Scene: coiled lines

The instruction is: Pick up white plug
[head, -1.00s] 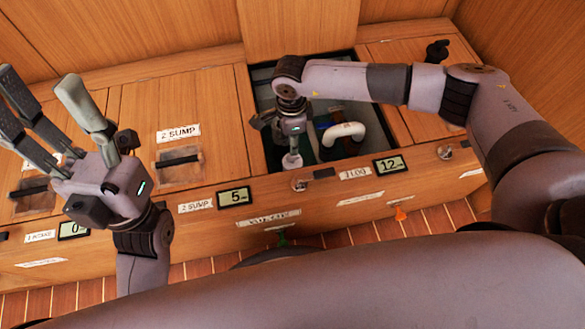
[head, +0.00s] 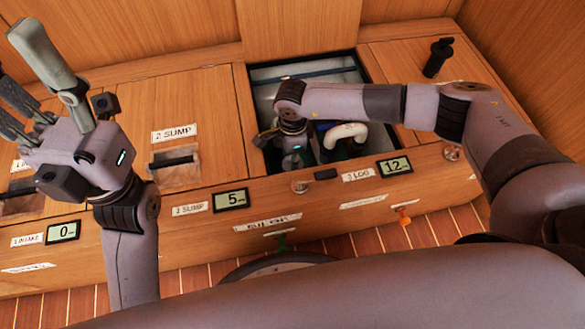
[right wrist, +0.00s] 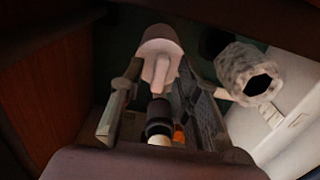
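My right gripper (right wrist: 157,112) reaches down into the open hatch; in the head view its fingers are hidden below the wrist. In the right wrist view its fingers stand apart, a pale one on the left and dark ribbed ones on the right. A pale, pinkish-white rounded piece with a narrow stem (right wrist: 160,55), possibly the white plug, lies ahead between and beyond the fingertips. A short black cylinder (right wrist: 159,122) with a pale end shows between the fingers; I cannot tell contact. My left gripper (head: 30,95) is open and empty, raised at the left.
A white bent pipe (head: 345,132) is in the hatch, right of my right gripper. A pale rough pipe end (right wrist: 232,72) shows in the wrist view. Hatch walls are close around. Closed wooden lids (head: 180,100) lie left. A black handle (head: 437,57) stands at upper right.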

